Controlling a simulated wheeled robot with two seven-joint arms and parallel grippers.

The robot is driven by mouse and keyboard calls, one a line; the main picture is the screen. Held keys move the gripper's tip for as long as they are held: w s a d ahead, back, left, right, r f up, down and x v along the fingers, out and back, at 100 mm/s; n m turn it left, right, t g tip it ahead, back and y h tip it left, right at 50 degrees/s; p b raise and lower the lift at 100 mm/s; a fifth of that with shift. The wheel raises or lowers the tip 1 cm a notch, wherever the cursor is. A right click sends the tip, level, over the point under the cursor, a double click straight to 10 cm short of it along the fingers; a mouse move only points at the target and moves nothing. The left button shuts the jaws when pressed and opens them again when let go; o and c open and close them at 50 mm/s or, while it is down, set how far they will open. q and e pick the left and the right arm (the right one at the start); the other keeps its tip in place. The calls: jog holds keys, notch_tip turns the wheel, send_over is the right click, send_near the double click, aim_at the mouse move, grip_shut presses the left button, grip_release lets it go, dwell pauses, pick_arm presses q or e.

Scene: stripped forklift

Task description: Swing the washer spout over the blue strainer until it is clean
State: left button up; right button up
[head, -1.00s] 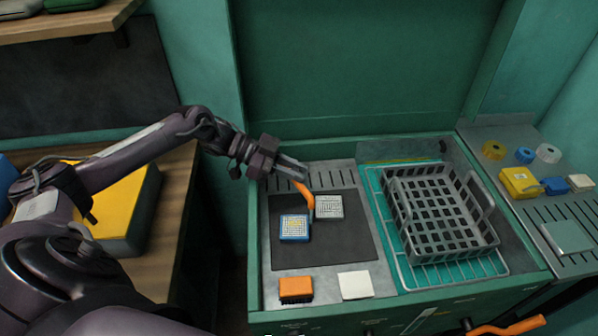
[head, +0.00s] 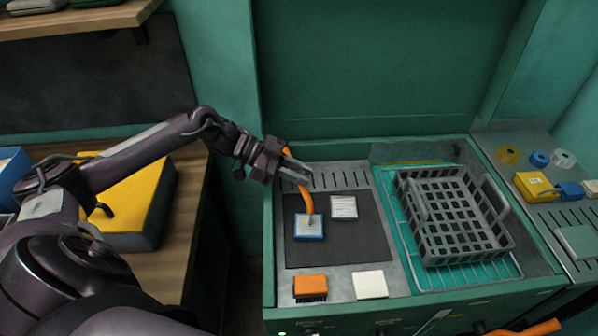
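The washer spout (head: 305,196) is a curved orange tube. Its lower end is over the blue strainer (head: 300,236), a small blue-rimmed square with a pale mesh face lying on a dark mat (head: 350,250). A little greenish-yellow shows on the mesh near the spout tip. My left gripper (head: 294,173) is at the top of the spout, its fingers closed around it; the exact grip is partly hidden. A pale grey-framed strainer (head: 344,207) lies to the right of the blue one. My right gripper is not in view.
A grey basket (head: 455,215) stands on a rack in the teal basin at right. An orange brush (head: 310,287) and a white pad (head: 370,285) lie in front of the mat. Coloured rings and a yellow block (head: 535,186) sit on the right ledge.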

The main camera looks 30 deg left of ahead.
pick_arm(q)
jog(key=o, duration=0.4)
jog(key=shift+c, duration=0.2)
jog(key=shift+s+a, duration=0.1)
jog(key=shift+a, duration=0.3)
jog(key=b+v, duration=0.2)
jog(key=v, duration=0.5)
jog(key=shift+r, duration=0.15)
jog(key=shift+s, duration=0.1)
